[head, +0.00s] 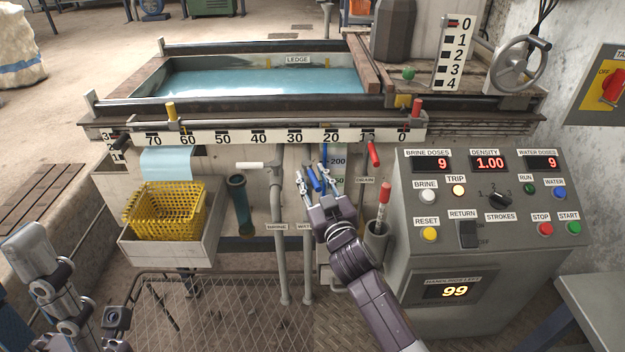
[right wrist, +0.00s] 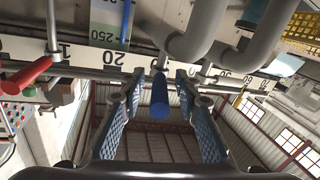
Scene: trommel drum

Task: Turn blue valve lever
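The blue valve lever (head: 314,180) hangs below the number scale, above the right one of two grey pipes. In the right wrist view its blue handle (right wrist: 160,96) points toward my palm, between the fingers. My right gripper (head: 313,182) is open, with a finger on either side of the lever. The right wrist view shows gaps between the handle and both fingers (right wrist: 162,110).
A white lever (head: 250,165) is left of the blue one, and a red lever (head: 374,154) is to its right. A grey holder (head: 376,243) with a red-topped tube stands close to my right arm. The control panel (head: 490,200) is further right. A yellow basket (head: 167,211) sits at left.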

